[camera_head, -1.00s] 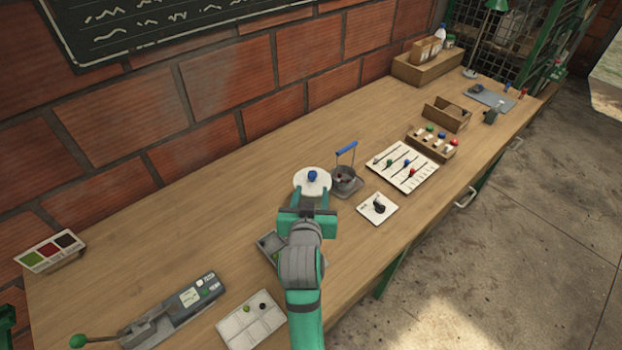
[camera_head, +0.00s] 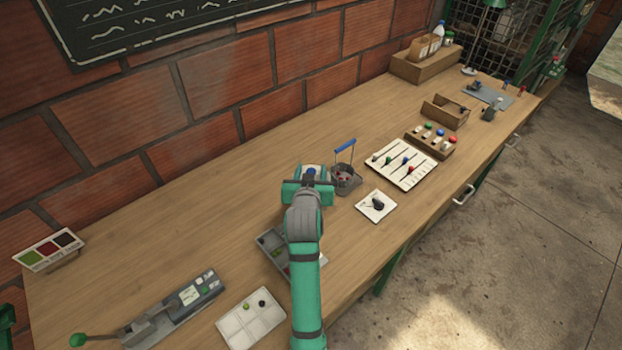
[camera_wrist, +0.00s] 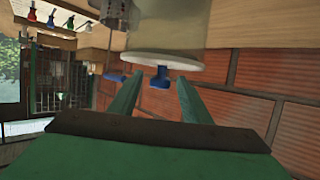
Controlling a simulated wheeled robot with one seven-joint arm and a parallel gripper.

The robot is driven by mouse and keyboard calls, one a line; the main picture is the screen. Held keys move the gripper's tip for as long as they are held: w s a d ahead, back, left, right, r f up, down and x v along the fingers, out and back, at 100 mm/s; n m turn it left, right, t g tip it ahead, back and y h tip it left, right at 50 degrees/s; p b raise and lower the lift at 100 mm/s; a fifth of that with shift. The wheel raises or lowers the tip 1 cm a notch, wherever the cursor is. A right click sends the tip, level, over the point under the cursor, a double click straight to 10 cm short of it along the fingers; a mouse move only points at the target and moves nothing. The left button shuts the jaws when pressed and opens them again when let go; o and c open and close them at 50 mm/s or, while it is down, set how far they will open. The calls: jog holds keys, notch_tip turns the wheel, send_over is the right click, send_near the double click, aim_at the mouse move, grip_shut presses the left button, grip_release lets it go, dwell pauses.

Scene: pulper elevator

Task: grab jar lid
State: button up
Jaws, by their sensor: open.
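The jar lid is a white disc with a blue knob. In the wrist view the lid (camera_wrist: 150,60) shows near the top centre, with its knob (camera_wrist: 160,77) pointing toward my gripper. A pale jar body (camera_wrist: 175,25) shows behind the lid. My gripper (camera_wrist: 159,80) is open, its two green fingers on either side of the knob. I cannot tell whether they touch it.
A small grey basket with a blue handle (camera_head: 345,148) stands close to the right of my gripper. A white tile with a dark item (camera_head: 376,206) and a slotted white board (camera_head: 401,165) lie farther right. A grey tray (camera_head: 270,240) sits at front left. Bench behind is clear.

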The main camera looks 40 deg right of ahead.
grip_shut()
jog(key=shift+w+r, duration=0.1)
